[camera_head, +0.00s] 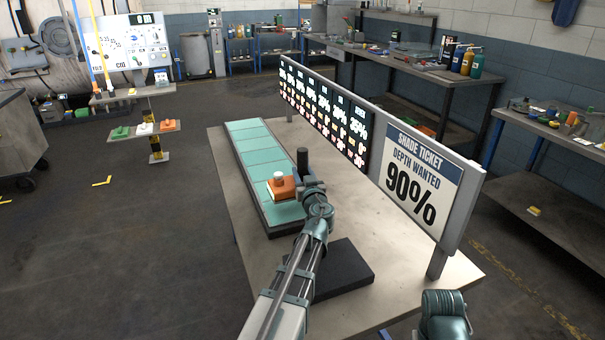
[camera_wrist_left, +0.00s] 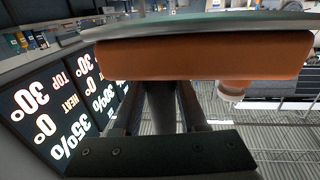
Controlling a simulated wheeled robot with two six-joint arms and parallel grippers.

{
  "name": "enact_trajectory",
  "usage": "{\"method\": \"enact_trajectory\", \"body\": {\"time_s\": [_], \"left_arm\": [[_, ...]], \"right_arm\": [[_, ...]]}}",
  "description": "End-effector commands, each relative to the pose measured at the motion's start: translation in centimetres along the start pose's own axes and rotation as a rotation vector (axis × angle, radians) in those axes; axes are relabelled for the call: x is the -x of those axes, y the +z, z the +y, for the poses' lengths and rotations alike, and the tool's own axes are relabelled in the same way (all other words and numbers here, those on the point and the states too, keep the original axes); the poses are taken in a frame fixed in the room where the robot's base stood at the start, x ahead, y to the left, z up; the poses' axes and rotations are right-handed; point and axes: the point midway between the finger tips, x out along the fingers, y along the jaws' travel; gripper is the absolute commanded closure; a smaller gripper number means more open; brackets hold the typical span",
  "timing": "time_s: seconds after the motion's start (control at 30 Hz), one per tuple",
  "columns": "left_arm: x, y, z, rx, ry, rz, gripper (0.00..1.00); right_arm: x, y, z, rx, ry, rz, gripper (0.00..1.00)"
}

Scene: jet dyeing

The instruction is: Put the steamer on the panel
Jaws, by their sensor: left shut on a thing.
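The steamer appears to be an orange block (camera_head: 281,190) with a white knob on top. It is at the near end of a long panel of teal sections (camera_head: 249,143), over the nearest section. My left gripper (camera_head: 297,189) is shut on the block from its right side. In the left wrist view the orange block (camera_wrist_left: 200,60) spans the top, with its pale knob (camera_wrist_left: 233,91) at the right. A teal-grey surface lies along the block's far side there, very close or touching; I cannot tell which. My right gripper is not in view.
The panel lies on a beige table (camera_head: 400,270). A black slab (camera_head: 340,270) is under my left forearm. A row of lit displays (camera_head: 325,117) and a "90%" shade ticket board (camera_head: 416,180) stand along the right. Small blocks sit on a shelf (camera_head: 168,126) at left.

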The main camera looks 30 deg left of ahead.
Motion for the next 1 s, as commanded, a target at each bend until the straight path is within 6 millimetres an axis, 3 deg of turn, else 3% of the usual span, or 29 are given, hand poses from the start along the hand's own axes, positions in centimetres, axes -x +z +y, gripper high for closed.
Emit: {"method": "enact_trajectory", "body": {"time_s": [0.43, 1.0], "left_arm": [[0.0, 4.3, 0.0, -0.004, 0.000, 0.002, 1.00], [0.0, 4.8, 0.0, -0.004, 0.000, 0.002, 1.00]], "right_arm": [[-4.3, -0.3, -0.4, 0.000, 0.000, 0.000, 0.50], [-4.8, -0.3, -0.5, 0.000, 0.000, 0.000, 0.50]]}}
